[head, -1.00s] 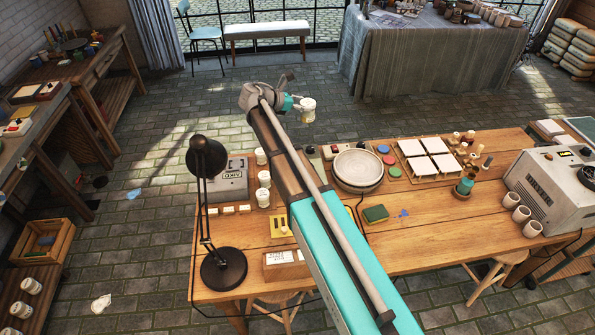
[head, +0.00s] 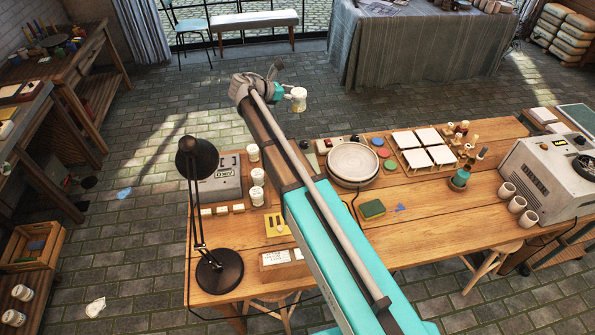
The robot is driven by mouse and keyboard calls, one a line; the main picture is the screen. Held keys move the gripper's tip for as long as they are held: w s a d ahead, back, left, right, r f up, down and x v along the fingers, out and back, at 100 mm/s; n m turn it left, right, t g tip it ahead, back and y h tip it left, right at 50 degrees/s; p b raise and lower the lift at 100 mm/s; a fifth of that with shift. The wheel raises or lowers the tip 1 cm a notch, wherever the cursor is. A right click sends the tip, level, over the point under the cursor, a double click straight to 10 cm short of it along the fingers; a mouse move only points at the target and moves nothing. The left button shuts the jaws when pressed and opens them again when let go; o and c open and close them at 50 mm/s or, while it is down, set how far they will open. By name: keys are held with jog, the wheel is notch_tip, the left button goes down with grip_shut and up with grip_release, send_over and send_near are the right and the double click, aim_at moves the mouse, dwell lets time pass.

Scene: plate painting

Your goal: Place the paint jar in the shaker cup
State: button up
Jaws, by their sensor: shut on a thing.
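My gripper (head: 286,95) is at the far end of my outstretched arm, past the table's back edge in the picture. It is shut on a white paint jar (head: 299,104), which hangs in the air and looks roughly upright. The gripper's fingers are small and partly hidden by my arm. A grey boxy machine (head: 220,182) with dark lettering stands at the table's left end. White jars stand beside it, at the back (head: 253,152), middle (head: 257,176) and front (head: 257,196). I cannot tell which thing is the shaker cup.
A black lamp (head: 219,270) stands at the table's front left. A round wheel (head: 352,165), white tiles (head: 426,146) and a sponge (head: 372,209) lie right of my arm. A grey machine (head: 553,185) and several cups are farther right. The table's front right is clear.

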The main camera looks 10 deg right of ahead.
notch_tip(320, 180, down, 20)
jog(key=s+n+t+b, duration=0.1)
jog(key=s+t+b, duration=0.1)
jog(key=b, duration=1.7)
jog(key=shift+r+n+b, duration=0.15)
jog(key=shift+n+b, duration=0.15)
jog(key=shift+b, duration=0.05)
notch_tip(320, 180, down, 6)
jog(key=b, duration=0.6)
jog(key=shift+f+b, duration=2)
jog(key=shift+f, duration=0.1)
jog(key=o, duration=1.1)
